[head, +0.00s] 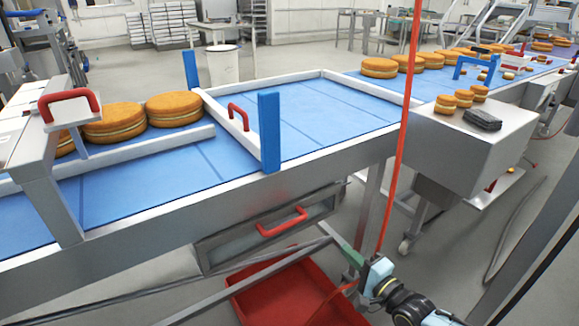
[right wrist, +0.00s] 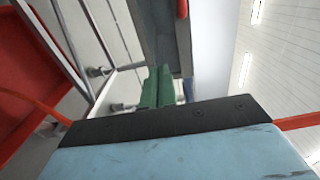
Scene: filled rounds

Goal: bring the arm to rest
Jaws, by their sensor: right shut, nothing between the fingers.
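My right gripper (head: 334,236) has green fingers and a light blue body. In the head view it is at the bottom, right of the middle, in front of the conveyor's lower frame, with its arm coming in from the lower right. In the right wrist view its green fingers (right wrist: 158,86) lie close together, shut with nothing between them. My left gripper is in neither view.
A red cord (head: 402,120) hangs down close to my right gripper. A red bin (head: 285,292) lies below it, under the drawer's red handle (head: 282,222). The blue conveyor (head: 330,105) carries filled rounds (head: 174,107) behind it. Grey floor shows at right.

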